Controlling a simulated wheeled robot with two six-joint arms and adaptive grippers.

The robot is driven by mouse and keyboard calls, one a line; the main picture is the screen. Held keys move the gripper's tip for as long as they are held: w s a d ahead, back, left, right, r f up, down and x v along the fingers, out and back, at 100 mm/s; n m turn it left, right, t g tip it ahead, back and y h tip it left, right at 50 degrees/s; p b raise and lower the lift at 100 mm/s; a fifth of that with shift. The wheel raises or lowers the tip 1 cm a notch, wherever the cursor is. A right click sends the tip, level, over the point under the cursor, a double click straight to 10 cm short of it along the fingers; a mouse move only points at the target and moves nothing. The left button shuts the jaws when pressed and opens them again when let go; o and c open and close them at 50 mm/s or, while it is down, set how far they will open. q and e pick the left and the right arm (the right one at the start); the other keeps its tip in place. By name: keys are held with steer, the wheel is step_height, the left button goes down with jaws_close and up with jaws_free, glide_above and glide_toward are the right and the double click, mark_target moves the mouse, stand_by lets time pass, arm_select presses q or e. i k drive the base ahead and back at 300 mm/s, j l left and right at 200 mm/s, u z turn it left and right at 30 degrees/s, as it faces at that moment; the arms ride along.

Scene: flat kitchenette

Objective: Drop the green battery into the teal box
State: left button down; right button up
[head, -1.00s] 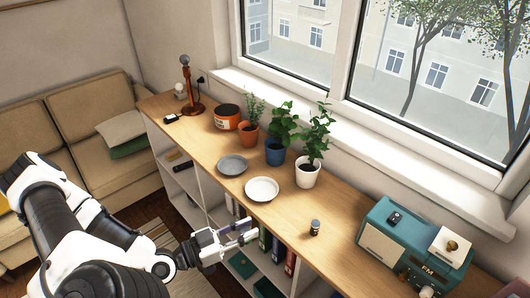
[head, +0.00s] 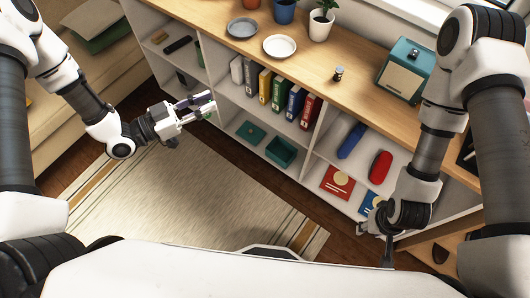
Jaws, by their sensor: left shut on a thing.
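My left gripper (head: 204,106) is over the rug's far edge, in front of the left part of the shelf unit. It is shut on a small green thing, the green battery (head: 207,117), mostly hidden by the fingers. The teal box (head: 281,152) is open at the top and stands on the lower shelf, to the right of and lower in the picture than my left gripper, apart from it. My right gripper (head: 388,248) points down at the lower right, in front of the shelf unit; its fingers are seen edge-on.
A flat teal piece (head: 250,132) lies left of the box. Several binders (head: 278,92) stand on the shelf above. A blue thing (head: 352,140) and a red thing (head: 380,166) lie in the right compartment. Plates and a small dark jar (head: 338,74) are on the wooden top.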

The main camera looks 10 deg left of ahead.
mark_target(278, 155)
steer(key=i+j+z, duration=0.2)
steer(key=j, duration=0.5)
steer(key=j+z, duration=0.2)
steer(key=j, duration=0.45)
steer(key=k, duration=0.05)
